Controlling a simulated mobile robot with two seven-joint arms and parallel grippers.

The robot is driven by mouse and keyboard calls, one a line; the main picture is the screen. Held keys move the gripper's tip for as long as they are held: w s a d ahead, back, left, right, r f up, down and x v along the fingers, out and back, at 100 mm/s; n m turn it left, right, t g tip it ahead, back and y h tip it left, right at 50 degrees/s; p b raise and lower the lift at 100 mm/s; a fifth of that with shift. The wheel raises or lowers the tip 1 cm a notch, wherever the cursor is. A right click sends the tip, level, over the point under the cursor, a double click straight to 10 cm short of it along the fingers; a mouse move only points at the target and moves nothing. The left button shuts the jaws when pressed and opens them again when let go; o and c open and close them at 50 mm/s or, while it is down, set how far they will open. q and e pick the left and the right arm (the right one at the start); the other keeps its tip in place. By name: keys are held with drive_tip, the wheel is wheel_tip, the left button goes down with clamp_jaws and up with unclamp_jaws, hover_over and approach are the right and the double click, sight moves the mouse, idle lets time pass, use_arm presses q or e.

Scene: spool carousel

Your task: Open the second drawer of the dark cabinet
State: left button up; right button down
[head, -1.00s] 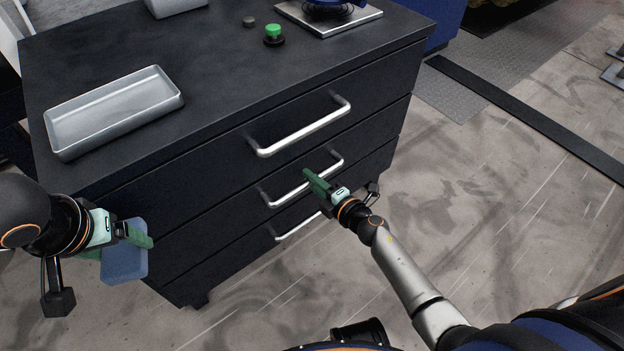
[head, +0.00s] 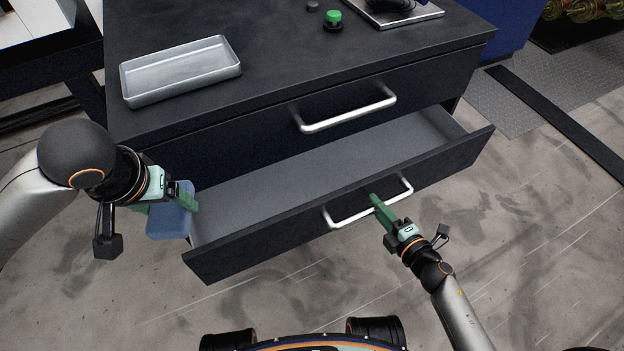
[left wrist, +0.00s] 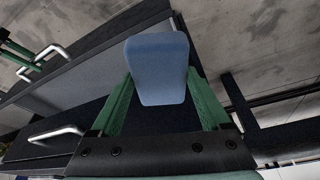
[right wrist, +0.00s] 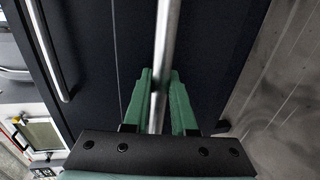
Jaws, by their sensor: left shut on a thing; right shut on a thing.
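The dark cabinet (head: 210,130) stands ahead of me. Its second drawer (head: 270,250) is pulled well out, and the grey inside that shows is empty. My right gripper (head: 378,203) is shut on the drawer's silver bar handle (head: 345,221); in the right wrist view the handle (right wrist: 165,50) runs between the green fingers (right wrist: 160,100). My left gripper (head: 180,200) is shut on a blue block (head: 172,217), held beside the drawer's left end. The block (left wrist: 158,68) also shows between the fingers in the left wrist view.
The top drawer is closed, with its own bar handle (head: 348,110). On the cabinet top are an empty grey tray (head: 180,88), a green button (head: 333,19) and a metal plate (head: 405,14) with a dark device. The floor (head: 520,240) at right is clear.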

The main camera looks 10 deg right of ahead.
use_arm(q)
drive_tip(key=shift+w+r, duration=0.15)
drive_tip(key=shift+r, duration=0.15)
use_arm(e)
drive_tip(key=f+v, duration=0.2)
drive_tip(key=v, duration=0.9)
drive_tip(key=shift+s+d+f, duration=0.15)
drive_tip(key=shift+s+d, duration=0.05)
drive_tip(key=shift+s, duration=0.15)
drive_tip(key=c, duration=0.7)
unclamp_jaws()
drive_tip(key=shift+c, duration=0.2)
use_arm(q)
wheel_tip(320, 180, up, 3)
drive_tip(key=p, duration=0.3)
drive_tip(key=shift+f, duration=0.15)
use_arm(e)
drive_tip(key=v, duration=1.2)
drive_tip(key=shift+s, duration=0.15)
